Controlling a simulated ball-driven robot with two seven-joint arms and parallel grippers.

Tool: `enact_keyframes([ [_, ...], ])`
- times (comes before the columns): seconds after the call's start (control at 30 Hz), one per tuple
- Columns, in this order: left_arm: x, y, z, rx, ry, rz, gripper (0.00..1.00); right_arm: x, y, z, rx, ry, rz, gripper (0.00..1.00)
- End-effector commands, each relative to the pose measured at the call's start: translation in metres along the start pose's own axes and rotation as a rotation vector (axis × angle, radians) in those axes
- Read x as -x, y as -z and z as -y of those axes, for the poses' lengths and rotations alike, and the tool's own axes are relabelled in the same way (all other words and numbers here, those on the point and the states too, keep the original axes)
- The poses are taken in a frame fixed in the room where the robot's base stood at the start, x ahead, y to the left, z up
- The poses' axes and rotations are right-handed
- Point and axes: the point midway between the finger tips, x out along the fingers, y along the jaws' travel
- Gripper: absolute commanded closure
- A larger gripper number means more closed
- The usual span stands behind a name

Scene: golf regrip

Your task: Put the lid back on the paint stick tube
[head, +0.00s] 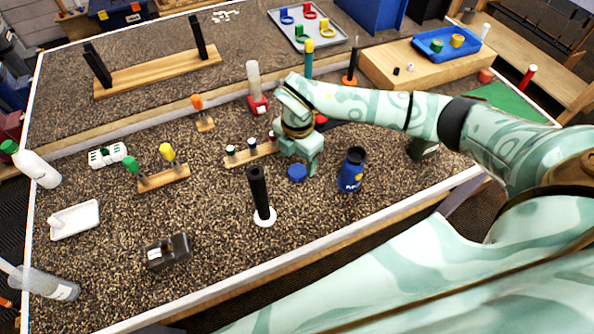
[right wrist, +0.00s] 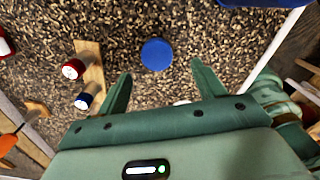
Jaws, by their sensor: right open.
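The blue lid (head: 297,172) is a round disc lying flat on the table just left of the tube. My right gripper (head: 311,168) is open and empty, pointing down over the table close to the lid. In the right wrist view the lid (right wrist: 157,54) lies beyond and between the two open fingers (right wrist: 160,82), not held. My left gripper is not in view.
A wooden block with small capped pieces (head: 250,153) stands left of the gripper. A black upright handle on a white base (head: 261,195) stands in front. A black device (head: 169,251) lies at the front left.

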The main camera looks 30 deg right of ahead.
Motion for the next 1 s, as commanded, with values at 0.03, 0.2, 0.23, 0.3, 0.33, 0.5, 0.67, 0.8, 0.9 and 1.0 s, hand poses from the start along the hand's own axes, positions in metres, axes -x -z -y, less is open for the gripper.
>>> enact_keyframes([
  [0.03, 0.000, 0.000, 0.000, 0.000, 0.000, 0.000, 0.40, -0.001, 0.000, 0.000, 0.000, 0.000, 0.000, 0.31],
  [0.2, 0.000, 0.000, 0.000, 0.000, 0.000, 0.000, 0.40, 0.000, 0.000, 0.000, 0.000, -0.001, 0.000, 0.31],
  [0.23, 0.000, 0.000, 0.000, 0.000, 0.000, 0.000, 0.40, 0.000, 0.000, 0.000, 0.000, -0.001, 0.000, 0.31],
  [0.3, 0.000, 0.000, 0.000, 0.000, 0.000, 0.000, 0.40, -0.001, 0.000, 0.000, 0.000, 0.000, 0.000, 0.31],
  [0.33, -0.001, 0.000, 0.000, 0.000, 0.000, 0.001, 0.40, -0.003, 0.000, 0.000, 0.000, 0.000, -0.001, 0.31],
  [0.5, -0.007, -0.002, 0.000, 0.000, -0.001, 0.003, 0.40, -0.028, -0.002, -0.003, -0.001, 0.004, -0.003, 0.31],
  [0.67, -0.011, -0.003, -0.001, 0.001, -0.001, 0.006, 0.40, -0.048, -0.003, -0.004, -0.001, 0.002, -0.002, 0.31],
  [0.8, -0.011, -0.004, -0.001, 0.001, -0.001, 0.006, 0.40, -0.053, -0.004, -0.005, 0.000, -0.001, 0.000, 0.31],
  [0.9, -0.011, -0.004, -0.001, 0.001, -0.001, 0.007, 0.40, -0.052, -0.004, -0.005, 0.000, -0.001, 0.000, 0.31],
  [1.0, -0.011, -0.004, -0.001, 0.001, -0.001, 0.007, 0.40, -0.052, -0.004, -0.005, 0.000, -0.001, 0.000, 0.31],
])
